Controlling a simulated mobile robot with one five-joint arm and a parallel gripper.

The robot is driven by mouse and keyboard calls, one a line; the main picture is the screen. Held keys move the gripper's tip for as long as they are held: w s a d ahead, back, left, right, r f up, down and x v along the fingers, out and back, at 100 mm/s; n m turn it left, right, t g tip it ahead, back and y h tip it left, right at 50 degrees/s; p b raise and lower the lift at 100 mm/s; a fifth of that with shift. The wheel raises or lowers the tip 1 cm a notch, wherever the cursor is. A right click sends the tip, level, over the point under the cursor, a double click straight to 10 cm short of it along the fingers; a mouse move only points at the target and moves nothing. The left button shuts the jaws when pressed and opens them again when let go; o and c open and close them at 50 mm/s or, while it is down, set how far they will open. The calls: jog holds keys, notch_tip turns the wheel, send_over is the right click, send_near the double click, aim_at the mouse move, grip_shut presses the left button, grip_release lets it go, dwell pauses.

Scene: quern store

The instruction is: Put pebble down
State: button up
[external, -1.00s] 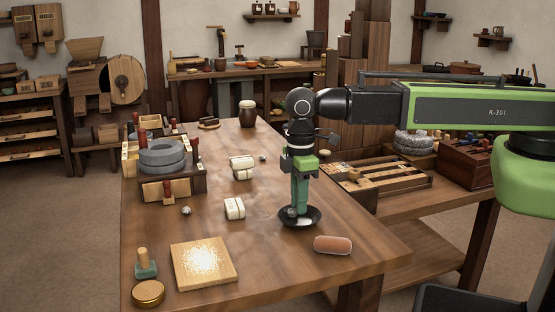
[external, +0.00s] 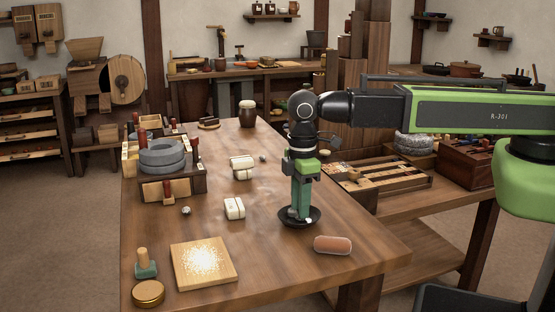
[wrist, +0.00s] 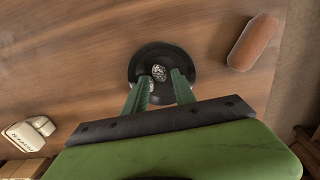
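A speckled grey pebble (wrist: 159,72) lies in a small dark round dish (wrist: 143,54), just beyond my fingertips in the wrist view. The dish also shows in the external view (external: 284,219), where a pale spot, likely the pebble (external: 308,220), sits to the right of my fingers. My gripper (wrist: 160,80) points down into the dish. Its two green fingers stand apart with a clear gap, and neither seems to grip the pebble. A small pale patch shows by the left fingertip; I cannot tell what it is. My gripper is over the dish in the external view too (external: 299,211).
A reddish-brown rounded bar (external: 333,245) lies right of the dish. White wrapped bundles (external: 234,208) lie to its left. A board with pale meal (external: 204,264) and a stone quern in a tray (external: 162,157) are farther left. Bare table surrounds the dish.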

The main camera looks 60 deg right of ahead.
notch_tip(320, 180, up, 13)
jog(key=p, duration=1.3)
jog(key=shift+w, duration=0.2)
jog(key=shift+d+f, duration=0.1)
jog(key=shift+f, duration=0.05)
jog(key=s+d+m, duration=0.2)
jog(key=d+m, duration=0.7)
jog(key=d, duration=1.7)
jog(key=shift+s+d, duration=0.35)
jog(key=shift+s, duration=0.05)
jog(key=shift+o, duration=0.8)
